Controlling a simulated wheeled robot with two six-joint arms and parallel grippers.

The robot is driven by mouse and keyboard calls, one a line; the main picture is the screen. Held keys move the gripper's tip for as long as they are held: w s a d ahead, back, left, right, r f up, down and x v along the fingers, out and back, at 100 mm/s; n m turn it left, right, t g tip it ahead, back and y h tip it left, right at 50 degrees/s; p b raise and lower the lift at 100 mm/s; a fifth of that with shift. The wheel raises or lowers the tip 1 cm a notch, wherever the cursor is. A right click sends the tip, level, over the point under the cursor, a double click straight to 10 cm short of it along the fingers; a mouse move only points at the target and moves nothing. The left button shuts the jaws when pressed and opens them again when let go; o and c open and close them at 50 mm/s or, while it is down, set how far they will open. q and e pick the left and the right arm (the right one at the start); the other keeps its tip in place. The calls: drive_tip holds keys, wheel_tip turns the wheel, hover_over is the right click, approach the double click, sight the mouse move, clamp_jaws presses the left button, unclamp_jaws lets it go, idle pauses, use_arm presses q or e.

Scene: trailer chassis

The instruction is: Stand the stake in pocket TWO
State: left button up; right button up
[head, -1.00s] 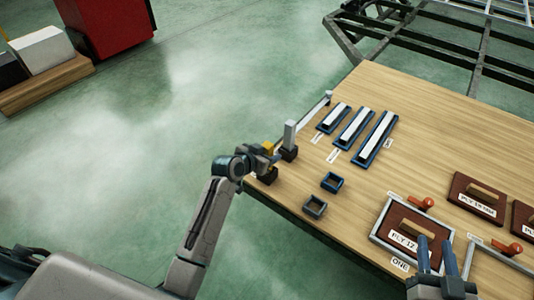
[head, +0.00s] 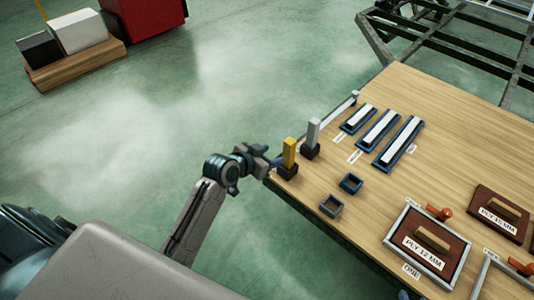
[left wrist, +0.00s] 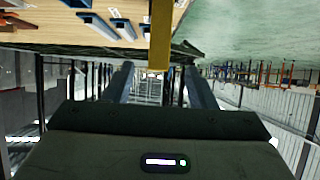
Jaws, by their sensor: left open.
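A yellow stake (head: 290,152) stands upright in a black pocket (head: 288,172) at the table's left corner. A grey stake (head: 313,133) stands in a second black pocket (head: 310,151) just behind it. My left gripper (head: 273,165) is open, close to the left of the yellow stake. In the left wrist view the yellow stake (left wrist: 160,40) shows between the open fingers (left wrist: 160,88); I cannot tell if they reach around it. A blue square holder (head: 351,183) and a grey one (head: 331,205) look empty. I cannot read which pocket is TWO. Only a dark bit, perhaps my right gripper, shows at the bottom edge.
Blue trays (head: 378,130) with white bars lie behind on the wooden table (head: 455,120). Framed ply panels with handles and red clamps (head: 428,240) fill the right front. A dark chassis frame (head: 450,50) stands beyond.

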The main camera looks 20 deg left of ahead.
use_arm(q)
drive_tip(key=s+f+n+g+y, duration=0.1)
drive_tip(key=s+n, duration=0.3)
drive_tip(key=s, duration=2.2)
drive_tip(key=shift+f+y, duration=0.7)
drive_tip(key=shift+f, duration=0.1)
use_arm(e)
drive_tip(key=shift+s+a+f+g, duration=0.1)
drive_tip(key=shift+s+f+g, duration=0.3)
drive_tip(key=shift+s+f, duration=0.15)
